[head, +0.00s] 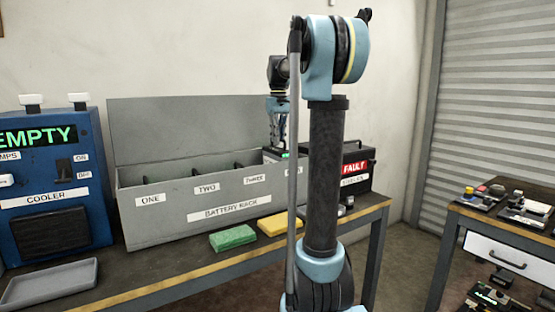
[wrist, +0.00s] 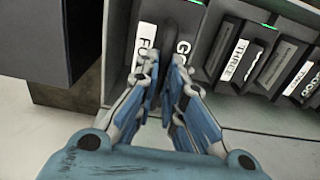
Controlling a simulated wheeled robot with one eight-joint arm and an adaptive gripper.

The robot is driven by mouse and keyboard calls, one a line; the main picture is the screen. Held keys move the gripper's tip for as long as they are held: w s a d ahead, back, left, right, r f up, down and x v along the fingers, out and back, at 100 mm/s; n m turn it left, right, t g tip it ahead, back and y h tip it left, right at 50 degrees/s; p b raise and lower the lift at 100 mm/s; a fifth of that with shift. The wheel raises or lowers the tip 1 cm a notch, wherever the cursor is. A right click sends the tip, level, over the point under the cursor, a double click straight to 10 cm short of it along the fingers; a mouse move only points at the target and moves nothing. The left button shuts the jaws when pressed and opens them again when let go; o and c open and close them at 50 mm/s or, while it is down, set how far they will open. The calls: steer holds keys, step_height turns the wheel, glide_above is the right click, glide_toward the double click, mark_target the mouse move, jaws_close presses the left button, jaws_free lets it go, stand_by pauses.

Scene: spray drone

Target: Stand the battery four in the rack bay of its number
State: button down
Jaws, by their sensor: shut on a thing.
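The grey battery rack (head: 185,222) stands on the bench, with ONE, TWO and THREE labels on its front; its right end is hidden behind my arm. My gripper (head: 278,142) points down at that right end. In the wrist view my gripper (wrist: 165,72) is shut on a dark battery (wrist: 168,28), with a partly covered label starting with F and another starting with GO beside it. It appears upright at the end bay. Its foot is hidden, so I cannot tell whether it rests on the bay floor. Dark batteries labelled THREE (wrist: 232,60) and TWO (wrist: 299,78) stand alongside.
A blue cooler (head: 55,180) and grey tray (head: 50,284) are at the left. Green (head: 232,238) and yellow (head: 280,224) sponges lie before the rack. A dark box marked FAULT (head: 355,167) stands right of it. A second bench (head: 500,232) is at the far right.

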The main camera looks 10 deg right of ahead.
mark_target(277, 149)
steer(key=shift+a+f, duration=0.15)
steer(key=shift+f, duration=4)
steer(key=c, duration=1.7)
jaws_free()
step_height(277, 149, up, 12)
steer(key=shift+r, duration=0.1)
steer(key=shift+s, duration=0.15)
